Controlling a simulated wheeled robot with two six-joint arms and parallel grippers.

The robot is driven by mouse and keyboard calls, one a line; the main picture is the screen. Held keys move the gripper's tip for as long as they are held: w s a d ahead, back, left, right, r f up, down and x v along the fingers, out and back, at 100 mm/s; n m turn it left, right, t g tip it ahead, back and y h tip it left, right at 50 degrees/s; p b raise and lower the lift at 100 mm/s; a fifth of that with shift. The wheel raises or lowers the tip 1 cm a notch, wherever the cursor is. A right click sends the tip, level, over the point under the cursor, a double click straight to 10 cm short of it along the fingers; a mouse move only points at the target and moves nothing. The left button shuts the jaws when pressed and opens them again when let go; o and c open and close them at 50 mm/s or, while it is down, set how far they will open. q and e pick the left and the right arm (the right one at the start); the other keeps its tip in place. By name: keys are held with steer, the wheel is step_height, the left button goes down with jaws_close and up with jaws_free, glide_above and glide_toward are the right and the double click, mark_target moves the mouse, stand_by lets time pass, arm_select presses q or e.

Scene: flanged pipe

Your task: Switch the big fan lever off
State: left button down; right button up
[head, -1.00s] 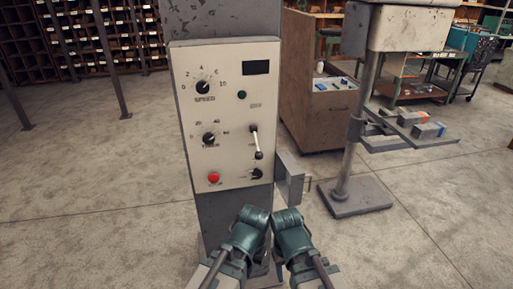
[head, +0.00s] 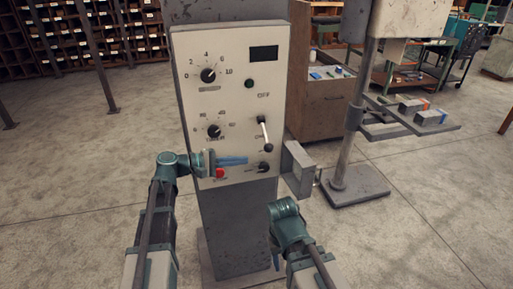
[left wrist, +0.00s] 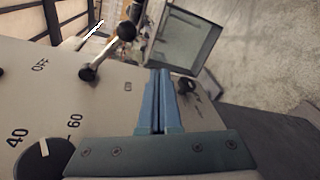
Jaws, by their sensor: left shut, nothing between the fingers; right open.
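The lever on the white control panel (head: 222,60) has a pale shaft and a black knob (head: 268,147). It points down, away from the OFF label above it and towards the ON label. It also shows in the left wrist view (left wrist: 108,53), beside the fingers. My left gripper (head: 246,160) is shut and empty, with blue fingers pointing right across the lower panel. Its tips are just left of and below the knob, apart from it in the wrist view. My right gripper (head: 275,262) is low in front of the column, open; its fingers are mostly hidden.
The panel also carries a speed dial (head: 208,75), a timer dial (head: 213,131), a red button (head: 219,173) close under my left gripper and a small black knob (head: 264,167). A grey box (head: 299,170) juts out on the right. The floor at left is clear.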

mark_target(265, 135)
arm_select(q)
steer(key=shift+n+t+h, duration=0.4)
steer(key=shift+n+t, duration=0.2)
steer(key=w+a+r, duration=0.1)
steer(key=a+r, duration=0.1)
steer(key=a, duration=0.1)
steer(key=shift+w+r, duration=0.15)
steer(key=shift+w, duration=0.25)
steer(key=shift+d, duration=0.1)
steer(key=x, duration=0.9)
steer(key=shift+w+d+b, duration=0.15)
steer(key=shift+d+b, duration=0.05)
steer(key=shift+b, duration=0.15)
steer(key=s, duration=0.1)
steer(key=s+r+p, duration=0.1)
steer(key=s+p, duration=0.1)
steer(key=shift+s+d+r, duration=0.2)
steer(key=shift+d+r, duration=0.15)
steer(key=shift+d, duration=0.05)
steer(key=shift+s+r+n, duration=0.2)
steer(key=shift+r+n, duration=0.05)
steer(key=shift+n, duration=0.05)
